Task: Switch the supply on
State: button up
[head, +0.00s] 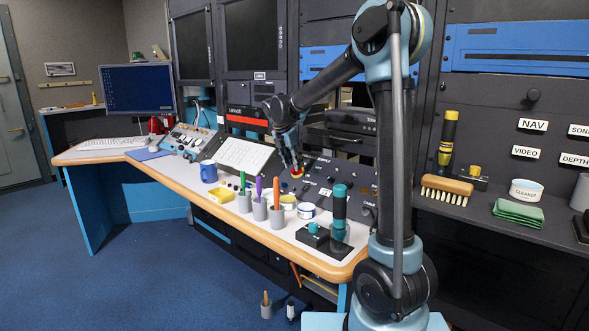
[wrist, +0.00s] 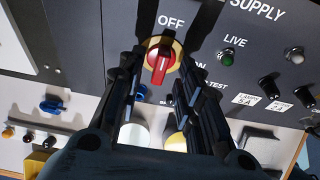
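The supply switch is a red rotary knob (wrist: 161,60) with a white line, on a yellow round plate on the dark panel. OFF is printed above it and ON to its lower right, partly hidden by a finger. The white line runs nearly upright in the wrist view; I cannot tell which end points. My gripper (wrist: 160,72) is open, with one finger on each side of the knob and a gap visible. I cannot tell whether either finger touches it. In the head view my gripper (head: 292,160) is at the panel, just over the red knob (head: 297,173).
A green LIVE lamp (wrist: 227,58) and dark knobs sit right of the switch.

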jog(key=shift+x, duration=1.2)
jog(key=shift+c, duration=0.4)
grip_shut()
